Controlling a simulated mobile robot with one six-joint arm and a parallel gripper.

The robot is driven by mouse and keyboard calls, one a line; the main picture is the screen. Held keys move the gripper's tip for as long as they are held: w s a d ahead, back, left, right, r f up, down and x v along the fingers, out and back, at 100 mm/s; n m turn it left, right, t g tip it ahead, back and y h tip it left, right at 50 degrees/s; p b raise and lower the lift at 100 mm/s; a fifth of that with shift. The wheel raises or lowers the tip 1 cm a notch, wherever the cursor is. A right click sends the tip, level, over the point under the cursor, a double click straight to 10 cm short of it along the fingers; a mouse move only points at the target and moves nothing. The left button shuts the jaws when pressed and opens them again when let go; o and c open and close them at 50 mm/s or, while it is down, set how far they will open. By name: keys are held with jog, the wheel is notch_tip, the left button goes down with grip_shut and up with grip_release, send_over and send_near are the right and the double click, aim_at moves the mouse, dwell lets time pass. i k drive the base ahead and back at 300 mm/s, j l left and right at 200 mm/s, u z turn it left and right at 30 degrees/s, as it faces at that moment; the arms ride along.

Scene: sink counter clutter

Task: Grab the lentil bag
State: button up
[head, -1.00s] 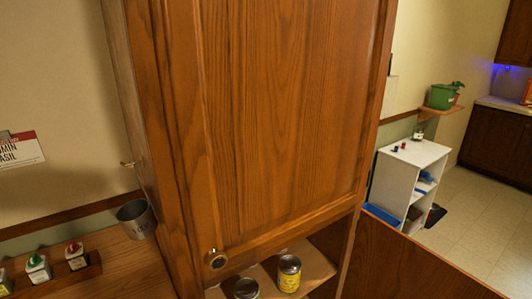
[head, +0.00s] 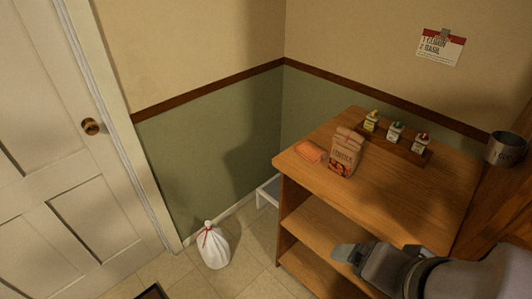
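The lentil bag (head: 345,152) is a brown paper bag with a folded top and a dark and red printed label. It stands upright near the back left of the wooden shelf unit's top. My gripper (head: 347,254) shows at the lower right, in front of the unit and below its top. It is apart from the bag in the picture. It is seen edge-on, and I cannot tell whether its fingers are open or shut.
An orange folded cloth or packet (head: 311,151) lies just left of the bag. A wooden rack (head: 405,147) with small jars is behind it. A metal cup (head: 506,149) is at right. The wooden top (head: 400,195) is clear in front. A white tied sack (head: 214,248) stands on the floor.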

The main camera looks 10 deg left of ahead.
aim_at(348, 145)
jog(key=i+j, duration=0.2)
jog(key=i, duration=0.2)
jog(key=i+j, duration=0.25)
jog(key=i, duration=0.2)
jog(key=i+j, duration=0.2)
jog(key=i, duration=0.2)
